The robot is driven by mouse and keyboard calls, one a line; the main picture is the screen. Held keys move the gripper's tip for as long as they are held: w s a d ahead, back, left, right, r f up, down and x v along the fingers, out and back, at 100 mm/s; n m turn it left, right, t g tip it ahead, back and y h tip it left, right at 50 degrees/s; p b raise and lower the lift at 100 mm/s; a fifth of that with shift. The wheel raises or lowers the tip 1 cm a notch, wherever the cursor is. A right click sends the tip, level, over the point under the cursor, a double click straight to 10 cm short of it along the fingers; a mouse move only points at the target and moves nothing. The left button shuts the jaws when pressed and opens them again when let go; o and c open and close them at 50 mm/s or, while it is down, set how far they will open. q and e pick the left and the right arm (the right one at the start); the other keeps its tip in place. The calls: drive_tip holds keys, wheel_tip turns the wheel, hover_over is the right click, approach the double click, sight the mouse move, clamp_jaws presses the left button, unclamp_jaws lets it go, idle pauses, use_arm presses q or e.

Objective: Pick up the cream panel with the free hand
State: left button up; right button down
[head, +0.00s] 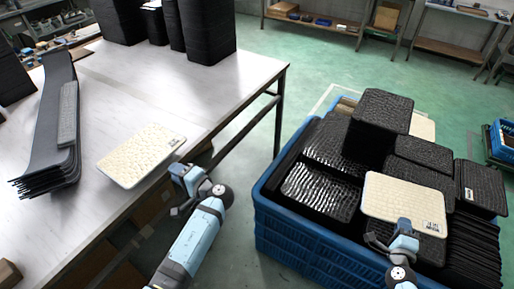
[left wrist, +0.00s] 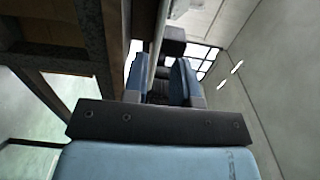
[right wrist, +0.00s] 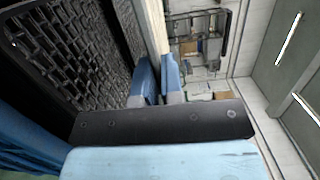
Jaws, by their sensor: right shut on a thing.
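One cream panel (head: 142,155) lies flat on the white table near its right edge. My left gripper (head: 184,172) is beside the panel's lower right side, at the table edge. In the left wrist view, its fingers (left wrist: 166,90) stand apart, and a thin strip shows between them; I cannot tell whether it is the panel's edge. A second cream panel (head: 400,200) with a small dark label is above the blue crate (head: 300,236). My right gripper (head: 402,229) is shut on its near edge. The held panel's edge (right wrist: 155,28) shows between the fingers in the right wrist view.
The crate is filled with several black panels (head: 320,190), some stacked high. Stacked grey curved parts (head: 52,130) lie on the table's left, and black stacks (head: 207,30) stand at its back. Green floor (head: 300,110) is clear between table and shelves.

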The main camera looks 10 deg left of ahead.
sight(161, 163)
use_arm(q)
drive_tip(key=x, duration=0.7)
drive_tip(key=shift+w+a+b, duration=0.15)
drive_tip(key=shift+a+b, duration=0.1)
drive_tip(key=shift+b, duration=0.15)
use_arm(e)
drive_tip(key=shift+f, duration=0.35)
use_arm(q)
drive_tip(key=shift+c, duration=0.4)
clamp_jaws()
